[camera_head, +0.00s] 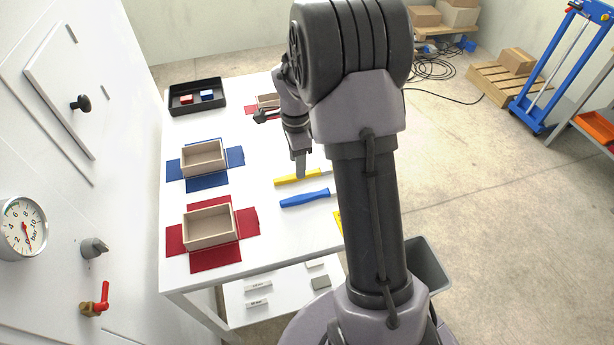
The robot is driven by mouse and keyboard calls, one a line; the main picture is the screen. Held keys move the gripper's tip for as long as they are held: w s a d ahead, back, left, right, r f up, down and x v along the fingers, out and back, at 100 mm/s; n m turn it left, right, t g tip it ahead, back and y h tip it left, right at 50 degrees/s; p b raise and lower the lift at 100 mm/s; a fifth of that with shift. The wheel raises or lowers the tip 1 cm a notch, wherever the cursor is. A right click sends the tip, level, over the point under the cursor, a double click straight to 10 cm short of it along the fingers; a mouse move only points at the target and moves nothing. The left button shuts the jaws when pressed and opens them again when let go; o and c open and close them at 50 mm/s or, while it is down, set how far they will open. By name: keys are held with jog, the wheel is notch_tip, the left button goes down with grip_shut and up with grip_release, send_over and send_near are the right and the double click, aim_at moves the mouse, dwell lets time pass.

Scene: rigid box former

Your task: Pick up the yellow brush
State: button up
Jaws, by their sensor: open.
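The yellow brush (294,181) lies on the white table (260,219), right of its middle. Its right end runs toward my arm and is partly hidden there. My gripper (300,172) points down at the yellow brush, with its tip just above or at it in the picture. I cannot tell whether it touches the brush. The gripper is open, and nothing shows held in it. A blue brush (306,198) lies just nearer than the yellow one, roughly parallel to it.
Open boxes stand on blue (235,156) and red (175,240) cross-shaped sheets at the left. A black tray (198,108) with small red and blue pieces is at the far left. Another box (267,100) is partly hidden behind my arm. Bare table lies between the boxes and brushes.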

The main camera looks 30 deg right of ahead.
notch_tip(320, 180, down, 5)
jog(key=shift+w+d+r+b, duration=0.15)
jog(key=shift+b, duration=0.65)
jog(key=shift+r, duration=0.15)
grip_shut()
jog(key=shift+r, duration=0.1)
notch_tip(320, 180, up, 4)
jog(key=shift+f+p, duration=0.1)
jog(key=shift+p, duration=0.9)
jog(key=s+a, duration=0.2)
jog(key=s, duration=0.2)
jog(key=s+a, duration=0.3)
jog(key=s, duration=0.2)
jog(key=s+a+r, duration=0.1)
jog(key=s+a, duration=0.1)
jog(key=s, duration=0.3)
jog(key=shift+s+a+p, duration=0.15)
jog(key=shift+p, duration=0.25)
